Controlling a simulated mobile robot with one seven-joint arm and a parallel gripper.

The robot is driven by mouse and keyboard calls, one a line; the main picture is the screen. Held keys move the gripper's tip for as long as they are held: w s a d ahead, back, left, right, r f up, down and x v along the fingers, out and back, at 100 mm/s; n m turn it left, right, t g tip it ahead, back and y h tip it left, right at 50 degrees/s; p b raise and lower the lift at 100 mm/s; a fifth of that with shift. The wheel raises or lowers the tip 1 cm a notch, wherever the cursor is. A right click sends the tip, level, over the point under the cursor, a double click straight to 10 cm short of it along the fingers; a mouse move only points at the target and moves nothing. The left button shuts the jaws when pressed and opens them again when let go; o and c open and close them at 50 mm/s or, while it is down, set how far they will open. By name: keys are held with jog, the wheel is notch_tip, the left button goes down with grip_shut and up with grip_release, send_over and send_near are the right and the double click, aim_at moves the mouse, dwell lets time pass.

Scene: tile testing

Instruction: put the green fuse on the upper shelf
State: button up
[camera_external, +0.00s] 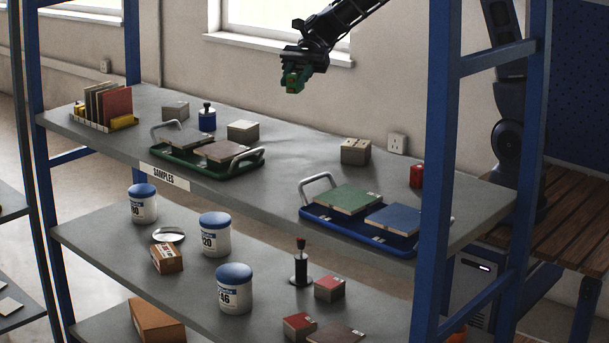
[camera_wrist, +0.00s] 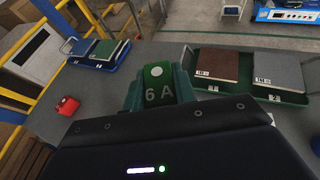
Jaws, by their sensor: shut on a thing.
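The green fuse (camera_wrist: 158,84), marked "6 A", sits between the jaws of my gripper (camera_wrist: 162,88) in the wrist view. My gripper (camera_external: 294,82) is shut on it and holds it in the air above the upper shelf (camera_external: 285,142) in the external view. The shelf surface below the gripper is well clear of the fuse.
A green tray (camera_external: 246,163) with two tiles and a blue tray (camera_external: 317,211) with two tiles stand on the upper shelf. A red object (camera_external: 416,175), small blocks (camera_external: 355,151) and a blue bottle (camera_external: 207,117) also stand there. Bare shelf lies between the trays.

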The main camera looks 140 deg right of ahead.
aim_at(295, 153)
notch_tip(295, 153, down, 15)
jog(key=shift+f, duration=0.15)
dwell(0.5)
jog(key=o, duration=1)
jog(key=shift+f, duration=0.15)
